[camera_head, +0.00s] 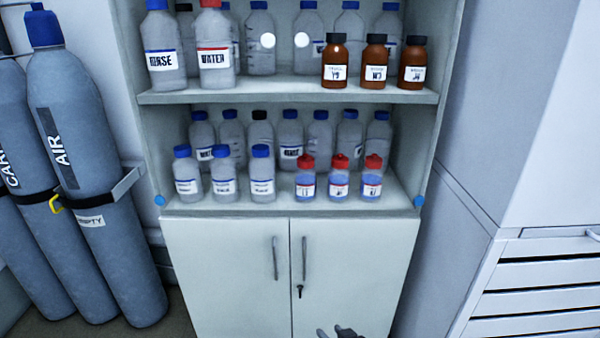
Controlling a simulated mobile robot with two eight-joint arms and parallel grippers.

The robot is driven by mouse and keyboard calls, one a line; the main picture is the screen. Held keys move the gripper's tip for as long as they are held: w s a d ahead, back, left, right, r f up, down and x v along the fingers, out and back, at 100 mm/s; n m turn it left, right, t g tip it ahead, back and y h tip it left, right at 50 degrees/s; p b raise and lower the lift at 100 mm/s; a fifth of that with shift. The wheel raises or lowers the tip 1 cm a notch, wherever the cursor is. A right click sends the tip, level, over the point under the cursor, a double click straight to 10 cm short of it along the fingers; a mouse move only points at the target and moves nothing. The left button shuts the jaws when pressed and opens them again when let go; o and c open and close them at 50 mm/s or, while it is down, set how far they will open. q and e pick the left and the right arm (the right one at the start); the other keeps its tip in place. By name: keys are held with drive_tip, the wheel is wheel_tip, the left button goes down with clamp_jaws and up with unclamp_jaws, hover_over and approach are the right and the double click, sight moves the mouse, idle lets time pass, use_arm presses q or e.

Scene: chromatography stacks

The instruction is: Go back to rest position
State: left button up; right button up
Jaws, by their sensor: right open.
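My right gripper (337,332) shows only at the bottom edge of the head view, in front of the right cabinet door (352,265). Its two fingertips stand apart with nothing visible between them. The rest of the gripper is cut off by the picture edge. My left gripper is not in the picture.
An open shelf cabinet (287,96) holds several bottles on two shelves, including brown bottles (375,62) and red-capped bottles (339,178). Grey gas cylinders (90,170) stand at the left. A white drawer unit (535,275) is at the right.

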drive_tip(key=s+d+f+m+g+h, duration=0.1)
drive_tip(key=s+d+g+h, duration=0.3)
drive_tip(key=s, duration=0.9)
drive_tip(key=s+d+f+m+g, duration=0.2)
drive_tip(key=s+d, duration=0.4)
drive_tip(key=s, duration=0.7)
use_arm(q)
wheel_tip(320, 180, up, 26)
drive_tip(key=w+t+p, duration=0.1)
drive_tip(key=p, duration=2.2)
use_arm(e)
wheel_tip(320, 180, up, 27)
drive_tip(key=w+t, duration=0.1)
drive_tip(key=w, duration=0.1)
drive_tip(key=shift+f, duration=0.15)
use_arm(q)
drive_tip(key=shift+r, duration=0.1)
use_arm(e)
drive_tip(key=shift+d, duration=0.1)
